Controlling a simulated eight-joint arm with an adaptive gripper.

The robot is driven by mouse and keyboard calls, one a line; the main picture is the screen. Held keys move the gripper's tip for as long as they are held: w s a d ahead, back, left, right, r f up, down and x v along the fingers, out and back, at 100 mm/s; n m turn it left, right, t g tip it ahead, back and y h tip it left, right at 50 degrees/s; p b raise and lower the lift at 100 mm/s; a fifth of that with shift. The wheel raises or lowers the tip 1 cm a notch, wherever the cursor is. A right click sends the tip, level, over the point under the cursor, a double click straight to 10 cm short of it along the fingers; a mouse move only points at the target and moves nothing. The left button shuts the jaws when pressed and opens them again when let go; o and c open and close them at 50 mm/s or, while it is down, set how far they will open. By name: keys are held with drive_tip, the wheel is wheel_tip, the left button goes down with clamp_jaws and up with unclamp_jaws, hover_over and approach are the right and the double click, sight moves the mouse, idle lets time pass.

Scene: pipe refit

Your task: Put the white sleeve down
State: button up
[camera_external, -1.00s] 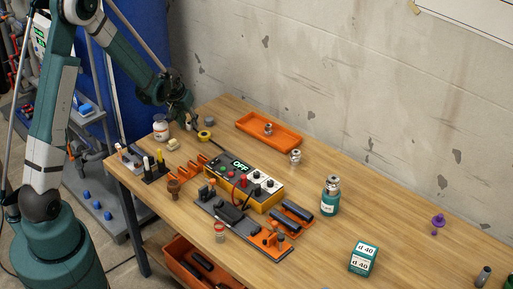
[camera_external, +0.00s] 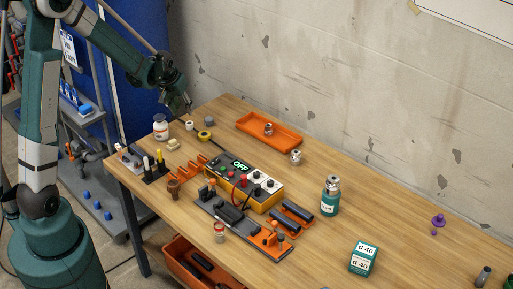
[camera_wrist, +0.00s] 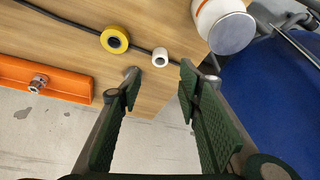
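The white sleeve (camera_wrist: 160,57) is a short white ring standing on the wooden table in the wrist view. It also shows in the external view (camera_external: 189,126), near the table's back left corner. My gripper (camera_wrist: 157,78) is open and empty. Its two green-padded fingers are spread wide, with the sleeve apart from both fingertips. In the external view my gripper (camera_external: 188,108) is above the table, close over the sleeve.
A white jar (camera_wrist: 225,22) stands right of the sleeve in the wrist view, and a yellow tape roll (camera_wrist: 115,39) lies left of it. A black cable runs close behind the sleeve. An orange tray (camera_external: 270,135) lies along the back edge.

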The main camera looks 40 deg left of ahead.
drive_tip(key=shift+v, duration=0.95)
drive_tip(key=s+d+r+m+t, duration=0.1)
drive_tip(key=s+d+r+m, duration=0.1)
drive_tip(key=s+d+r, duration=1.2)
drive_tip(key=s+d+r+m+t+h, duration=0.1)
drive_tip(key=s+d, duration=0.3)
drive_tip(key=s, duration=0.5)
drive_tip(key=s+d+r+m+t, duration=0.1)
drive_tip(key=s+d+r, duration=0.3)
drive_tip(key=s, duration=0.6)
drive_tip(key=shift+s+d+h, duration=0.15)
drive_tip(key=shift+d+h, duration=0.2)
drive_tip(key=shift+h, duration=0.05)
drive_tip(key=shift+o, duration=0.2)
